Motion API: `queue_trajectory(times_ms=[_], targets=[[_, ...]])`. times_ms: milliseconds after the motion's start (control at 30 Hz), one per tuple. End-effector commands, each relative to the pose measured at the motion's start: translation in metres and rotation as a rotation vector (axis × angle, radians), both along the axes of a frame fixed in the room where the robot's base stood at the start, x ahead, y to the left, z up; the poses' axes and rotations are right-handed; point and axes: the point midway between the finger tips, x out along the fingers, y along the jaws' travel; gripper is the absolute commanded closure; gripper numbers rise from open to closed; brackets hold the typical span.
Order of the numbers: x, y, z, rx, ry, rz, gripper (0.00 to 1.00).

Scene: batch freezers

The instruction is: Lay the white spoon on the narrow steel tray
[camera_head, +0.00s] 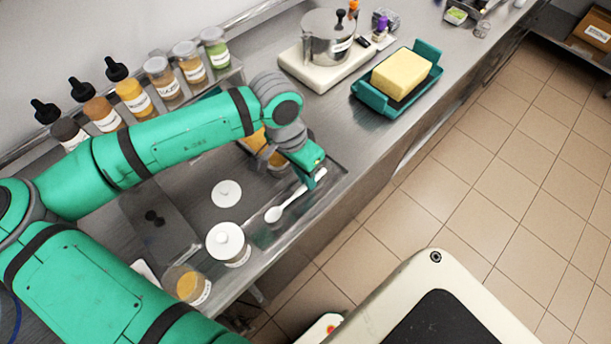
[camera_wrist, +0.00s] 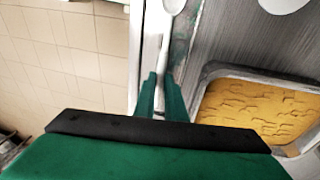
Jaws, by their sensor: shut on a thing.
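The white spoon (camera_head: 290,201) is held by its handle end, with its bowl toward the lower left in the head view. My gripper (camera_head: 316,177) is shut on the handle near the counter's front edge. In the wrist view the spoon's handle (camera_wrist: 163,55) runs up from between my gripper's fingers (camera_wrist: 162,80), and the bowl is at the top edge. A narrow steel tray (camera_head: 262,238) seems to lie under the spoon near the front edge, with a greenish reflection. I cannot tell whether the spoon touches it.
A pan of yellow-orange stuff (camera_wrist: 257,107) stands beside my gripper. A lidded white jar (camera_head: 228,244) and a loose white lid (camera_head: 227,193) are near the spoon's bowl. A yellow block (camera_head: 401,74) sits on a teal tray (camera_head: 369,98). Jars and bottles line the back.

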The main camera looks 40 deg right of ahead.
Motion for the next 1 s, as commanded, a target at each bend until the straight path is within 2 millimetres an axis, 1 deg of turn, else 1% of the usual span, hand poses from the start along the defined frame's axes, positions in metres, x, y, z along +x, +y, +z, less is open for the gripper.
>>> queue_trajectory(times_ms=[33,133,533,567,600,633,1000], targets=[[0.0,0.001,-0.007,0.001,0.001,0.002,1.0],[0.0,0.001,-0.014,0.0,-0.001,0.002,1.0],[0.0,0.002,-0.018,0.0,0.0,0.002,1.0],[0.0,0.002,-0.019,0.0,0.0,0.002,0.87],[0.0,0.002,-0.018,0.0,-0.001,0.002,0.78],[0.0,0.002,-0.018,0.0,-0.001,0.002,0.71],[0.001,0.002,-0.016,0.0,-0.002,0.003,0.71]])
